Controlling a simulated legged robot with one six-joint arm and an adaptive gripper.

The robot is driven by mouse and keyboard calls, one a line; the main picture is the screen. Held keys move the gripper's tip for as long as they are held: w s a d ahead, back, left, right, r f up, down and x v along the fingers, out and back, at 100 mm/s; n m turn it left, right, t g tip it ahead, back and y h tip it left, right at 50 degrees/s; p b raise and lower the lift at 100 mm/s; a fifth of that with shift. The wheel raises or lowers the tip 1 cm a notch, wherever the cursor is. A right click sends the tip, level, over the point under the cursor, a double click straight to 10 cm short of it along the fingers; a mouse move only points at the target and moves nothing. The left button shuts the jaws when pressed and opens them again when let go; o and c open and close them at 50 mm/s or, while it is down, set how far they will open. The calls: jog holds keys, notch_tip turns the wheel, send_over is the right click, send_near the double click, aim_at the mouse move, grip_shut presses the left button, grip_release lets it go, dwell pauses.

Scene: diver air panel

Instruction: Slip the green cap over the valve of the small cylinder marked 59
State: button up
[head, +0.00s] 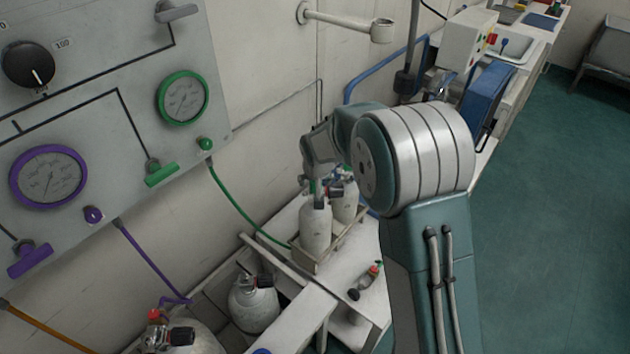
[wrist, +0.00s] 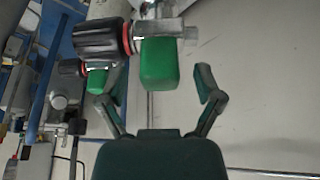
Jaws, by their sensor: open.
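A green cap (wrist: 158,66) shows between my open fingers in the wrist view, with a gap on both sides. It meets a metal valve (wrist: 160,28) with a black knob (wrist: 97,40); how far it sits over it, I cannot tell. My gripper (wrist: 160,72) is open. In the head view it is partly hidden by my arm, at the top of the nearer white cylinder (head: 315,232). Another white cylinder (head: 348,200) stands behind it. A second green cap (wrist: 97,82) shows at left in the wrist view. No number 59 is legible.
Both cylinders stand in a low tray (head: 302,262) on a white bench. A small red, green and black fitting (head: 367,280) lies nearby. More cylinders (head: 253,305) stand lower left. A gauge panel (head: 110,60) and a green hose (head: 235,207) are at the left.

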jog(key=v, duration=1.2)
dwell(0.4)
jog(key=s+d+r+m, duration=0.1)
jog(key=s+d+r, duration=0.9)
jog(key=s, duration=0.2)
jog(key=s+d, duration=0.3)
jog(key=s, duration=0.6)
jog(key=s+d+t, duration=0.1)
jog(key=s+d, duration=0.2)
jog(key=s, duration=0.5)
jog(key=shift+s+m+h, duration=0.3)
jog(key=shift+s, duration=0.05)
jog(key=shift+d+r, duration=0.1)
jog(key=shift+d, duration=0.05)
